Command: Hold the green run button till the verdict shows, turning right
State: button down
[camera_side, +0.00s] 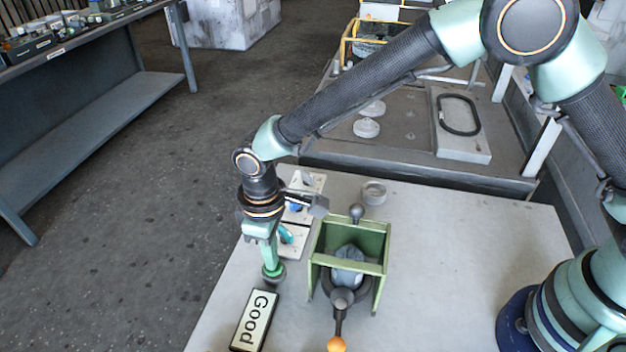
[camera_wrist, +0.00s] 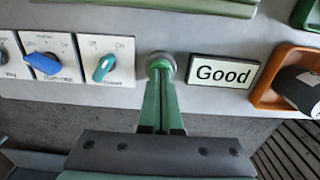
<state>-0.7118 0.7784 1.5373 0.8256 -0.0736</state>
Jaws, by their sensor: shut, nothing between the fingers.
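The verdict display reads "Good" in black on a pale lit face; it shows in the wrist view (camera_wrist: 223,73) and in the side view (camera_side: 254,320). The run button (camera_wrist: 160,56) is a round grey-rimmed control just left of the display in the wrist view. My gripper (camera_wrist: 160,66) is shut and empty, its green fingertips on the button's face or right over it, hiding most of the button. In the side view my gripper (camera_side: 272,268) points down onto the button. I cannot tell how far the button is pressed.
A teal knob (camera_wrist: 104,66) and a blue knob (camera_wrist: 42,63) sit on white plates left of the button. A green fixture (camera_side: 376,240) with a grey part and an orange-tipped lever (camera_side: 337,344) stands close right of my gripper. An orange holder (camera_wrist: 262,98) lies right of the display.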

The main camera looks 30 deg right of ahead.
jog(key=shift+r, duration=0.1)
dwell(0.5)
jog(key=shift+r, duration=0.5)
dwell(0.3)
jog(key=shift+r, duration=2.9)
